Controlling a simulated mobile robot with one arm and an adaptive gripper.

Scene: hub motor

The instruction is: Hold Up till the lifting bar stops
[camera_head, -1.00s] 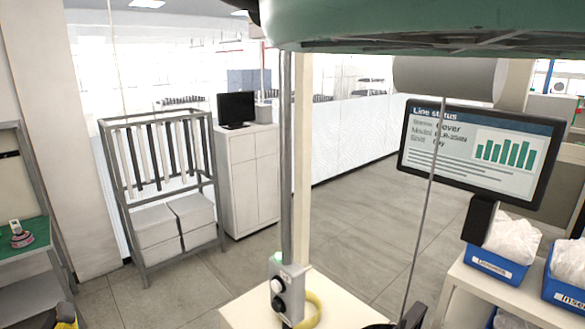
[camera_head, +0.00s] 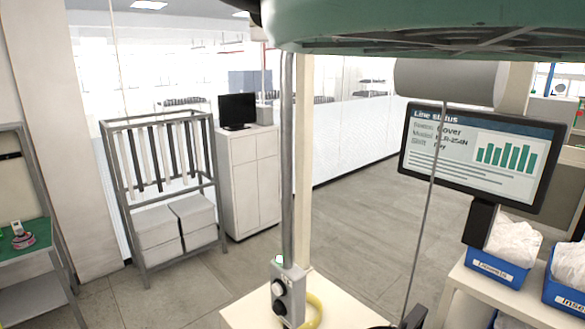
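A grey control box (camera_head: 289,295) with dark round buttons on its face is fixed low on a grey vertical post (camera_head: 287,160), in the middle of the head view. No lettering on its buttons can be read, and I cannot tell which is Up. A thin cable (camera_head: 431,190) runs down past the monitor to a dark part (camera_head: 413,318) at the bottom edge. I cannot tell whether that part belongs to the lifting bar, and I cannot identify the bar itself. My gripper is not in view, so any contact with the box is hidden.
A large green body (camera_head: 420,25) and a grey cylinder (camera_head: 450,80) hang overhead. A pale table (camera_head: 245,315) with a yellow loop (camera_head: 314,310) stands below the box. A monitor (camera_head: 480,150) and blue bins (camera_head: 497,264) are at right. A rack (camera_head: 160,190) stands left; floor between is clear.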

